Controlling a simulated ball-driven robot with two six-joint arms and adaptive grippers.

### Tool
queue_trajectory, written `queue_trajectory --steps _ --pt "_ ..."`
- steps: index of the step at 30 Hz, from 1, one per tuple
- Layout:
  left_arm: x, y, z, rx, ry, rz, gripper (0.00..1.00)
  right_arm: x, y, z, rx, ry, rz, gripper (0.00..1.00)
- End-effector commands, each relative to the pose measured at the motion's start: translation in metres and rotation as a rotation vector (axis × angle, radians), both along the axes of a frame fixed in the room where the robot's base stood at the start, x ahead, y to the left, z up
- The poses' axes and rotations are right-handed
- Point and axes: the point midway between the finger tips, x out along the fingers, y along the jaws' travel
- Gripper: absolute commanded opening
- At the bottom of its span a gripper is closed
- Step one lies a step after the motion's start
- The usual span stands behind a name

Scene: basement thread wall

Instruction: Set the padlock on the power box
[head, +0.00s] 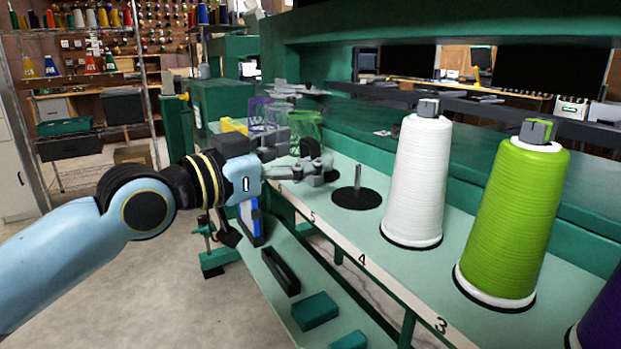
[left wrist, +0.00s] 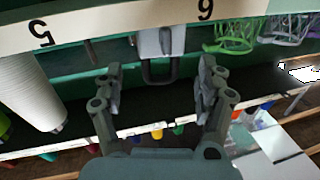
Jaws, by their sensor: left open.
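My left gripper (head: 318,173) reaches over the pale numbered ledge, near the number 5. In the left wrist view, the left gripper (left wrist: 161,68) is open, a finger on either side. Between the fingertips and beyond them is a grey block (left wrist: 160,41) with a dark U-shaped loop, which looks like the padlock; no finger visibly touches it. I cannot make out the padlock in the head view, where the gripper may hide it. A grey box (head: 269,144) behind the wrist may be the power box, but I cannot be sure. My right gripper is not in view.
A white thread cone (head: 415,185) and a lime-green cone (head: 513,220) stand on the ledge right of the gripper. An empty dark spool base with a pin (head: 357,197) is close to the fingers. A lower shelf (head: 270,262) runs below.

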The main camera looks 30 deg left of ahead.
Motion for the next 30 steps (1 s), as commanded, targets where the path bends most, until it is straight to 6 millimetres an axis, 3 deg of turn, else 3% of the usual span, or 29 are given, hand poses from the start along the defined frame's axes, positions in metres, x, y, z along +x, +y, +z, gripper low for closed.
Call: queue_trajectory --steps 6,14,30 --pt "0.025 -0.008 -0.001 -0.002 0.000 0.001 0.73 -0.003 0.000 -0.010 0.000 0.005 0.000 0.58" --pt "0.026 -0.009 0.000 0.000 0.001 0.000 0.72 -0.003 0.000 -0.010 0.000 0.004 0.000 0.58" --pt "0.026 -0.009 0.000 0.000 0.001 0.000 0.01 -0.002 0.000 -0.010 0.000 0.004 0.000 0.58"
